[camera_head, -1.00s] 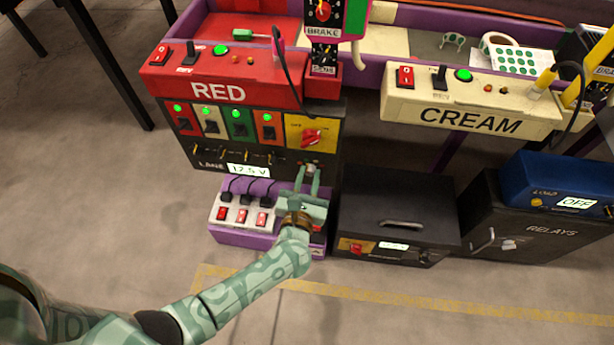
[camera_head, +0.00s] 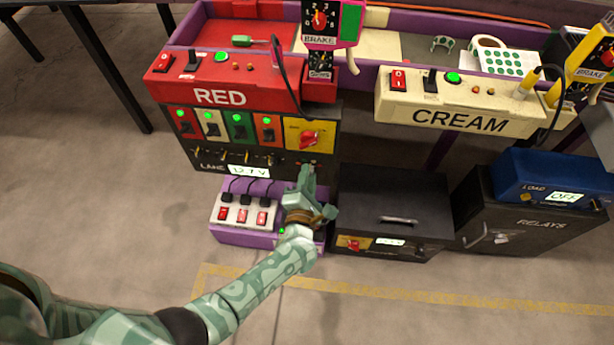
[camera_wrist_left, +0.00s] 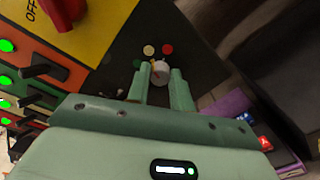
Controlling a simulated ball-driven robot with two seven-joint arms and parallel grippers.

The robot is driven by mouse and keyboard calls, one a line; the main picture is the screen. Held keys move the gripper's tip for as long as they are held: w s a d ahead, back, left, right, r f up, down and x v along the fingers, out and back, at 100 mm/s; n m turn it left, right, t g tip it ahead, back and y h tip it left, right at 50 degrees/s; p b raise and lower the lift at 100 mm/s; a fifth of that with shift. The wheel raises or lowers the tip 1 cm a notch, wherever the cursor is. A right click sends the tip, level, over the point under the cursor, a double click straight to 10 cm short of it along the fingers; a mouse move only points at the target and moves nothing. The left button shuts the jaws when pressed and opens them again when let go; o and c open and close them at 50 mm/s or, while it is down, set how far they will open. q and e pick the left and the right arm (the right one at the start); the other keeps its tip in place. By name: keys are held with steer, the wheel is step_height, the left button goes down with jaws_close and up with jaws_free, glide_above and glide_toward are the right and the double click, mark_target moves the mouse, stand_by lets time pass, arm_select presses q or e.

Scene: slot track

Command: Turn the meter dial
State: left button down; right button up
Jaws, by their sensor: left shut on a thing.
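The meter dial (camera_wrist_left: 160,72) is a small pale round knob with an orange-brown pointer, on the dark face of the lane panel. White, red and green dots sit around it in the left wrist view. My left gripper (camera_wrist_left: 161,78) is shut on the dial, with one finger at each side. In the head view the left gripper (camera_head: 307,170) is at the panel's lower right and hides the dial. The lit meter display (camera_head: 249,170) is left of it and seems to read about 12.1 or 12.7 V. My right gripper is not in view.
A yellow plate with a red rotary switch (camera_head: 310,138) is just above the dial. Several lane switches (camera_head: 240,126) are to the left. A purple-based socket strip (camera_head: 240,212) stands below, and a black box (camera_head: 395,205) stands close on the right.

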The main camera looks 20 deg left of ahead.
arm_select(q)
steer(key=shift+d+f+m, duration=0.1)
steer(key=shift+m, duration=0.8)
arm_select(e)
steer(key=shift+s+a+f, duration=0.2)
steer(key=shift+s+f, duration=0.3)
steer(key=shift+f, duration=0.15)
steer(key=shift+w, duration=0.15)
arm_select(q)
steer(key=c, duration=1.2)
jaws_free()
steer(key=shift+c, duration=0.2)
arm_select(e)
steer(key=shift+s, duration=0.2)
